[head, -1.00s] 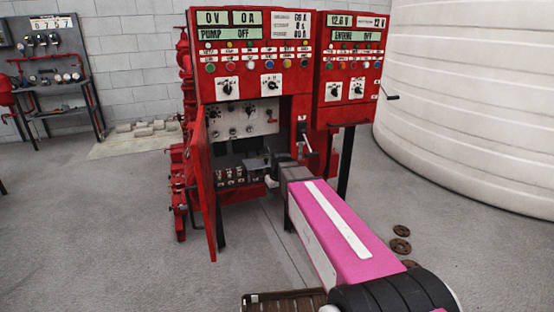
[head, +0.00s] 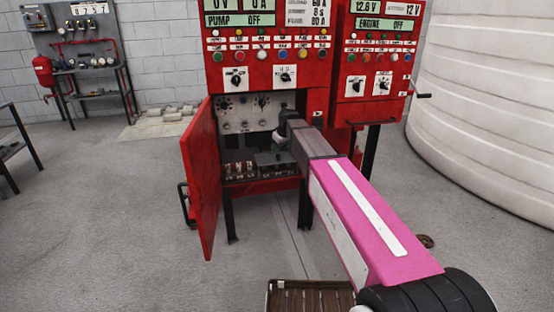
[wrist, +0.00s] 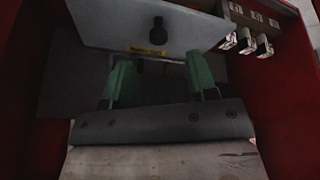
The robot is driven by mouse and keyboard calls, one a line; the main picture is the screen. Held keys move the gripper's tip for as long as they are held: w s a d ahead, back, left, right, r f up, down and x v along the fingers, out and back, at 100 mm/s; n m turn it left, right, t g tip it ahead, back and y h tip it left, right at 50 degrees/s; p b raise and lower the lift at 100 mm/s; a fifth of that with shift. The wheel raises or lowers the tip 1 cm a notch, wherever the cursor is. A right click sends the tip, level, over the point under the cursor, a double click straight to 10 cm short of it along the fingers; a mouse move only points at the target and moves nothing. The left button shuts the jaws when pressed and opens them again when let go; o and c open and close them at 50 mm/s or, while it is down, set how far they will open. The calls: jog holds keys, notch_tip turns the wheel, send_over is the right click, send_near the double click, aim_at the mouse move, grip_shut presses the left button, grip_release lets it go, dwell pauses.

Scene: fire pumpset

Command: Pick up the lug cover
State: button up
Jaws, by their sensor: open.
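The likely lug cover (wrist: 150,25) is a pale grey plate with a dark knob and a yellow label, inside the red cabinet. In the head view, a small grey plate (head: 278,158), probably the same cover, sits right of the exposed terminals. My gripper (wrist: 160,68) is open, with two green fingers apart below the knob in the wrist picture. Nothing shows between the fingers. Whether the fingertips touch the plate I cannot tell. In the head view my gripper (head: 281,140) is inside the cabinet opening, partly hidden by my arm.
The red cabinet door (head: 202,180) stands open on the left. Lugs or terminals (wrist: 247,42) show at the plate's right in the wrist view. Red cabinet walls (wrist: 295,110) close in on the sides.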

aim_at(278, 155)
jog(key=x, duration=0.5)
jog(key=shift+d+f, duration=0.1)
jog(key=shift+f, duration=0.3)
grip_shut()
